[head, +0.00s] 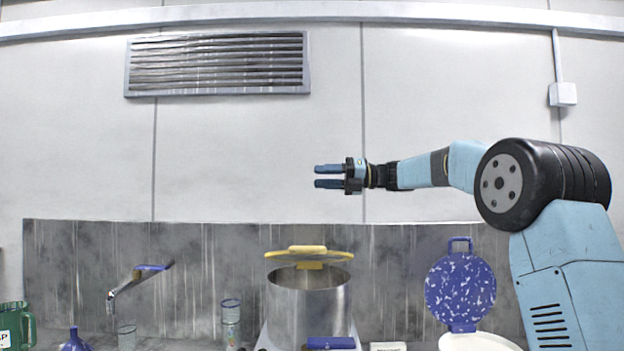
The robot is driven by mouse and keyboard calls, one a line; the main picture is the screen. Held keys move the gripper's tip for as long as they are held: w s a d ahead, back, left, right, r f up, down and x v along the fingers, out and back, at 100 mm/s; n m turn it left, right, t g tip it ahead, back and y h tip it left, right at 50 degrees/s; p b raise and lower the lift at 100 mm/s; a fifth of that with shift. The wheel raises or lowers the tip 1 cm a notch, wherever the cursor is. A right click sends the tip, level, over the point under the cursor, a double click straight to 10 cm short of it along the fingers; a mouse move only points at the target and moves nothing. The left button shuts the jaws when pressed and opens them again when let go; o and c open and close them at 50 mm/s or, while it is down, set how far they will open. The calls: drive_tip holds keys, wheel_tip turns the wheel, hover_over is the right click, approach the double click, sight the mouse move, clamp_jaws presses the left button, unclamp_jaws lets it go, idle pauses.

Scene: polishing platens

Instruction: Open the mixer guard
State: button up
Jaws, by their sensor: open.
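The mixer guard (284,254) looks like a flat, yellow-edged disc with a yellow bar across it. It sits just above the mouth of a steel mixer bowl (308,308), roughly level, with a gap showing at the front. A yellow tab (310,266) shows beneath it. How the guard is hinged cannot be seen. My gripper (328,176) is open and empty. It points left in front of the wall, higher in the picture than the guard and apart from it.
A blue speckled lid (460,290) stands raised behind a white container (480,341) at right. A tap (135,283), clear cups (231,318), a blue flask (75,341) and a green jug (14,325) stand left. A blue block (331,343) is in front of the bowl.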

drive_tip(key=d, duration=0.9)
drive_tip(key=shift+w, duration=0.4)
drive_tip(key=shift+f, duration=0.1)
